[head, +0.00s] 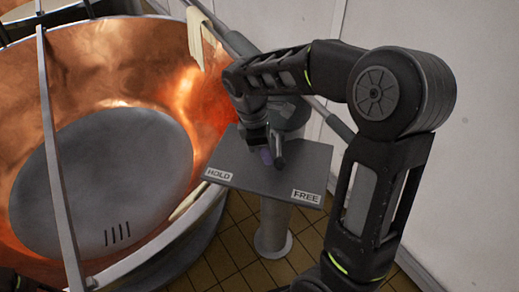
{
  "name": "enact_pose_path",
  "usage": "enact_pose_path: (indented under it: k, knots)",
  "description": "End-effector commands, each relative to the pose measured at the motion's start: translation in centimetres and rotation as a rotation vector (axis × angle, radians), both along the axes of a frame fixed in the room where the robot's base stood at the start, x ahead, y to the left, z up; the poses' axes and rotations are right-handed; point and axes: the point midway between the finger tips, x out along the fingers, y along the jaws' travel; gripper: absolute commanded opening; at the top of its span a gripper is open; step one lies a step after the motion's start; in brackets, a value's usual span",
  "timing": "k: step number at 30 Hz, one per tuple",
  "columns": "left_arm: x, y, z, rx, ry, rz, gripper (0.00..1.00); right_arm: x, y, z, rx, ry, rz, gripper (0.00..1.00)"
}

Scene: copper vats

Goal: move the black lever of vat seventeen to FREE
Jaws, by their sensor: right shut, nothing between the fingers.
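A grey control plate (231,184) stands on a post beside the copper vat (110,62). It carries a HOLD label (219,174) at its left and a FREE label (306,197) at its right. My right gripper (267,157) reaches down over the middle of the plate, shut. A short dark piece (280,155), which looks like the black lever, shows close at the gripper's right side. The gripper hides part of it, so I cannot tell whether they touch or which label it is set to. No vat number is readable. My left gripper does not show.
A grey bar (57,160) crosses the vat's left side. A grey disc (100,180) with several short dark marks fills the vat's bottom. A pale cloth (208,35) hangs over the rim. The plate's post (273,225) stands on brown tiles. A pale wall (470,150) is at the right.

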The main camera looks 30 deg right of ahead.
Motion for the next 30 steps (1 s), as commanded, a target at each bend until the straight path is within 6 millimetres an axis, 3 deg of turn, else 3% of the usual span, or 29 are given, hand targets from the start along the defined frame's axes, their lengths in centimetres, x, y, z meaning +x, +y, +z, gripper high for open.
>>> enact_pose_path:
  k: [11, 18, 30]
  knots:
    - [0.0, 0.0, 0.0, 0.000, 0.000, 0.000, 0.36, -0.4, -0.4, 0.0, 0.001, -0.001, 0.035, 0.00]
    - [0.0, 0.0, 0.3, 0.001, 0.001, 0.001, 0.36, -2.5, -2.8, 0.1, -0.001, 0.000, 0.236, 0.00]
    - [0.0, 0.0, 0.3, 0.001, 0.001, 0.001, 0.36, -2.9, -3.4, -0.1, -0.002, 0.002, 0.237, 0.00]
